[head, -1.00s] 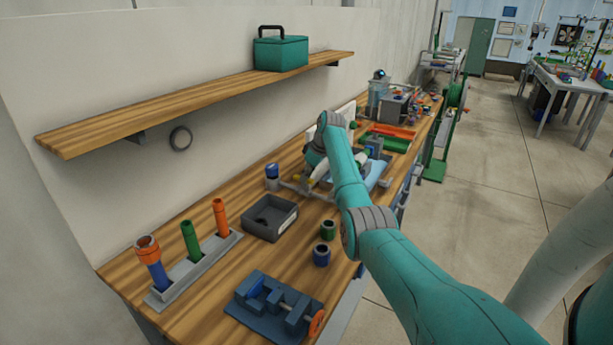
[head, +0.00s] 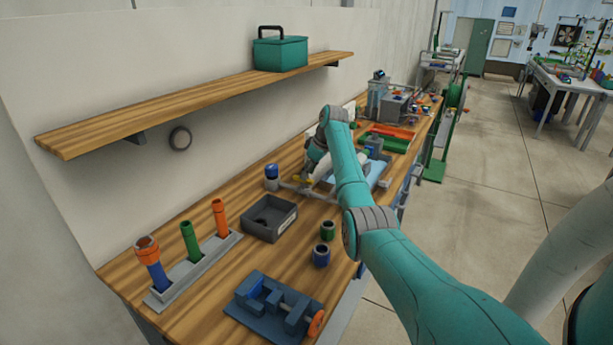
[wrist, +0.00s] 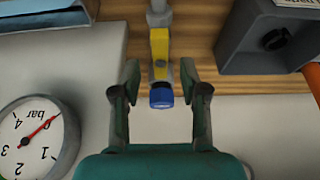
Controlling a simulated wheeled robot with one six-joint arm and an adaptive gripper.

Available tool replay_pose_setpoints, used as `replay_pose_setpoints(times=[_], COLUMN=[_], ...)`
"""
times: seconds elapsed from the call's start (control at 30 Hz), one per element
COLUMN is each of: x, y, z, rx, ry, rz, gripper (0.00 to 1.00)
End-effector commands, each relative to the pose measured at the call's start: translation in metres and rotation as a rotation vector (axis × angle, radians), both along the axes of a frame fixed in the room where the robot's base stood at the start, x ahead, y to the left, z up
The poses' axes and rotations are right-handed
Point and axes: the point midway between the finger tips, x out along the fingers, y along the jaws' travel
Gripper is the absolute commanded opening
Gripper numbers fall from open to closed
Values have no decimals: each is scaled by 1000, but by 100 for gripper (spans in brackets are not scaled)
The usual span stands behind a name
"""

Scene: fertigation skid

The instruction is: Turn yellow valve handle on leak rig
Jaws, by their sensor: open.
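The yellow valve handle (wrist: 160,48) shows in the wrist view as a straight yellow bar, with a grey fitting above it and a blue end (wrist: 161,96) below. My gripper (wrist: 160,72) is open, with one finger on each side of the handle and a visible gap to both. Whether the handle lies at fingertip depth I cannot tell. In the head view a small yellow piece (head: 296,178) shows on the leak rig (head: 318,194), beside my arm. My arm hides much of the rig and gripper there.
A pressure gauge (wrist: 36,138) is at the lower left of the wrist view. A grey bin (head: 270,218) stands near the rig. A pipe rack (head: 205,268), a blue vise (head: 270,305) and two short fittings (head: 322,255) occupy the near bench. A shelf (head: 200,100) overhangs it.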

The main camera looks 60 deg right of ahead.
Motion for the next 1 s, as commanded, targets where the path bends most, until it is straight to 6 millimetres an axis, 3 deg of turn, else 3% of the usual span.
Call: replay_pose_setpoints(times=[0.3,0.5,1.0], x=[-24,-34,-37], y=[-3,-4,-3], z=[59,82,89], rx=[-2,-1,1], ry=[-2,0,1], rz=[-1,0,0], gripper=[44,44,44])
